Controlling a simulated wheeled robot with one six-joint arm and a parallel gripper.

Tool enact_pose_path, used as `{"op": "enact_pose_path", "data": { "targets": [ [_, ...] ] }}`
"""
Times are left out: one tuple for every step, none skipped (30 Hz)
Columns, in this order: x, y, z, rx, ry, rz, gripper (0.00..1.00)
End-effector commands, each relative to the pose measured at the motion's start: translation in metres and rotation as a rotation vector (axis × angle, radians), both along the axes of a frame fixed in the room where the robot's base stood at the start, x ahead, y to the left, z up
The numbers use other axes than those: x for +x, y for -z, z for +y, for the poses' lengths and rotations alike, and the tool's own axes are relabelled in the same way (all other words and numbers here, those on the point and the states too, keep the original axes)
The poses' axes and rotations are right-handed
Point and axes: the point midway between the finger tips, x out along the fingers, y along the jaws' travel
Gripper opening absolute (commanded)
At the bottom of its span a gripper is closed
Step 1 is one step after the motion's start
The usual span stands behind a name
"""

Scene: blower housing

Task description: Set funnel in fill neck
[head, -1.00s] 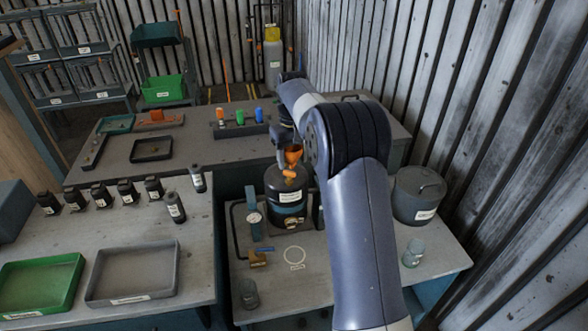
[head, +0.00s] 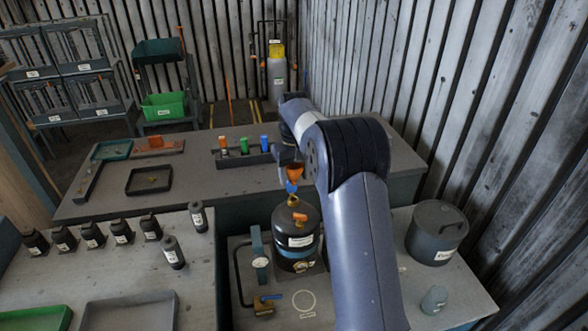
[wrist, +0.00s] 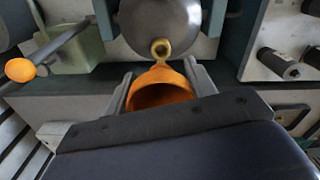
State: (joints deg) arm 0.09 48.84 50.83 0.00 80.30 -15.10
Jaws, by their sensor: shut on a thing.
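The orange funnel (head: 294,172) is held by my gripper (head: 290,158) above and slightly behind the black blower housing tank (head: 296,234) in the head view. In the wrist view my gripper (wrist: 160,84) is shut on the orange funnel (wrist: 160,92), one finger on each side. The brass fill neck (wrist: 161,48) is a ring on top of the tank, just beyond the funnel's far edge. The fill neck also shows in the head view (head: 293,201). The funnel and the neck look apart.
A lidded grey pot (head: 436,232) and a small jar (head: 434,299) are at right. Several dark bottles (head: 122,232) line the left table. A rack of coloured pieces (head: 242,156) stands behind.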

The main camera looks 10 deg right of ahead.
Motion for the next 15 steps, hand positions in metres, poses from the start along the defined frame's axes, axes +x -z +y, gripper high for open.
{"op": "enact_pose_path", "data": {
  "targets": [
    [-0.001,0.005,0.000,0.000,0.000,0.002,0.40],
    [-0.001,0.009,0.000,-0.001,0.000,0.002,0.40],
    [0.000,0.013,0.000,0.000,0.000,0.001,0.40],
    [0.000,0.016,0.000,0.000,0.000,0.001,0.40],
    [0.000,0.018,0.000,0.000,0.000,0.001,0.40],
    [0.000,0.021,0.000,0.000,0.000,0.001,0.40],
    [0.000,0.024,0.000,0.000,0.000,0.001,0.40],
    [0.000,0.026,0.000,0.000,0.000,0.000,0.40],
    [0.000,0.029,0.000,0.000,0.000,0.000,0.40],
    [0.000,0.032,0.000,0.000,0.000,0.000,0.40],
    [0.000,0.034,0.000,0.000,0.000,0.000,0.40],
    [0.000,0.038,0.000,0.000,0.000,0.000,0.40],
    [0.000,0.040,0.000,0.000,0.000,0.000,0.40],
    [0.000,0.043,0.000,0.000,0.000,0.000,0.40],
    [0.000,0.046,0.000,0.000,0.000,0.000,0.40]
  ]
}}
